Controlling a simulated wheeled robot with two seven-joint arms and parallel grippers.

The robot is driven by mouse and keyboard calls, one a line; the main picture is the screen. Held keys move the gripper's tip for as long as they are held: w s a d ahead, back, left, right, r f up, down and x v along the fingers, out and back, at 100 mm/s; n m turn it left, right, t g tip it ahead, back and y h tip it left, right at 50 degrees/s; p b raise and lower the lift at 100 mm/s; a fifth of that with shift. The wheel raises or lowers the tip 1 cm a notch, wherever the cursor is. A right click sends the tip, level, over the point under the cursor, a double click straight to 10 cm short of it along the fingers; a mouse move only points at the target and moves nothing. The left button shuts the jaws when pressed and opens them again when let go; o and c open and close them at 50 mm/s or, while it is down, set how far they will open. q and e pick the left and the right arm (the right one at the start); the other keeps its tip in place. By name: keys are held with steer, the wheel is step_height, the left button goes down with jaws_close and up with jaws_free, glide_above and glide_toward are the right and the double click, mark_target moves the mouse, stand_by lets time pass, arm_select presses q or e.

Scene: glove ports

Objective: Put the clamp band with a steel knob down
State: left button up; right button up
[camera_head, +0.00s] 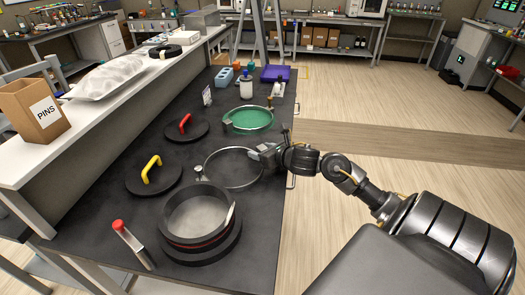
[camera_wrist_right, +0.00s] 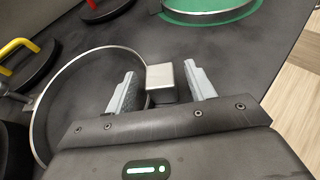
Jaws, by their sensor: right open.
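The clamp band (camera_head: 233,188), a thin steel ring, lies on the dark bench top between the open round port and the green disc. A small steel knob (camera_head: 198,170) shows at its left side. In the wrist view the band (camera_wrist_right: 100,50) spreads to the left, and a square steel block (camera_wrist_right: 160,82) is at its right side. My right gripper (camera_head: 262,155) is at the band's right edge. Its fingers (camera_wrist_right: 165,88) are open, one on each side of the block, with gaps showing. My left gripper is not in view.
A round port (camera_head: 180,240) stands in front of the band. Black lids with a yellow handle (camera_head: 150,168) and a red handle (camera_head: 185,122) lie left. A green disc in a ring (camera_head: 248,118) lies behind. A red-topped tool (camera_head: 130,243) is front left.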

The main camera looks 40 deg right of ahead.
steer(key=shift+r, duration=0.15)
steer(key=shift+s, duration=0.3)
steer(key=v, duration=1.1)
steer(key=shift+s+r, duration=0.15)
